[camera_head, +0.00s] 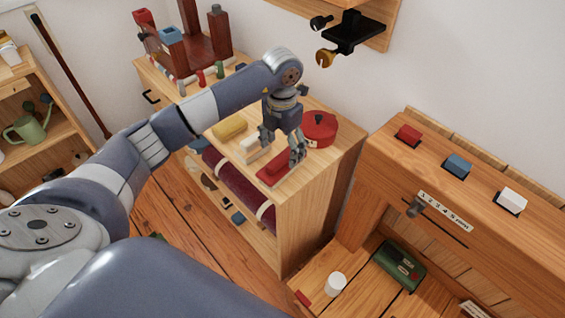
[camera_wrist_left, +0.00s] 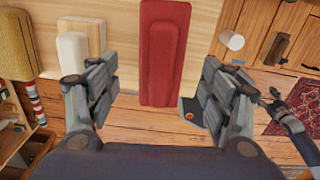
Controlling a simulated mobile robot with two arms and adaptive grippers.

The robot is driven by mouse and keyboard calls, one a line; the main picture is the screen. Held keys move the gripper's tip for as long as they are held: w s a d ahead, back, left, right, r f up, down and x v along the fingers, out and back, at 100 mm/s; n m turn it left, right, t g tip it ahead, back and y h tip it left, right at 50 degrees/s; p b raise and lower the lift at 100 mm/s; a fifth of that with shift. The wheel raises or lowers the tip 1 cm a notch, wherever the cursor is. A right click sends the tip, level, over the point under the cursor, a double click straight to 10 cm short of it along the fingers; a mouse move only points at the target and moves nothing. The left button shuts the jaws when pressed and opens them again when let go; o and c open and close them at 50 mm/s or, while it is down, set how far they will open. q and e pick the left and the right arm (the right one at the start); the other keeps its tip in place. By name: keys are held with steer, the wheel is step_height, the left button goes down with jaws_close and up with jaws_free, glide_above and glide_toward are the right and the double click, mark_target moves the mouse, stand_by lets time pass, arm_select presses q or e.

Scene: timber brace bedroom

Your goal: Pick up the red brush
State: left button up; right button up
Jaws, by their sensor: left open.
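The red brush (camera_head: 274,173) lies on the top of the wooden cabinet (camera_head: 318,178), near its front edge. In the left wrist view the brush (camera_wrist_left: 163,45) is a long red block on a flat red base, upright in the picture. My left gripper (camera_head: 281,149) is open above the brush, its fingers partly hiding it. In the left wrist view the fingers stand apart on either side of the brush, with nothing held. A grey jointed part at the lower right of that view looks like my right gripper (camera_wrist_left: 277,101). Its jaws are too small to judge.
A white block (camera_head: 249,143) and a yellow block (camera_head: 229,128) lie left of the brush. A round red tin (camera_head: 320,129) stands behind it. A wooden desk (camera_head: 520,240) is at the right, with a white cup (camera_head: 335,284) and a green box (camera_head: 399,265).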

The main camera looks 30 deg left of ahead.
mark_target(282, 166)
arm_select(q)
step_height(282, 166, down, 2)
steer(key=f+p, duration=0.1)
steer(key=f, duration=0.4)
steer(key=shift+s+p, duration=0.2)
steer(key=shift+p, duration=0.15)
steer(key=shift+f, duration=0.25)
steer(key=c, duration=1.3)
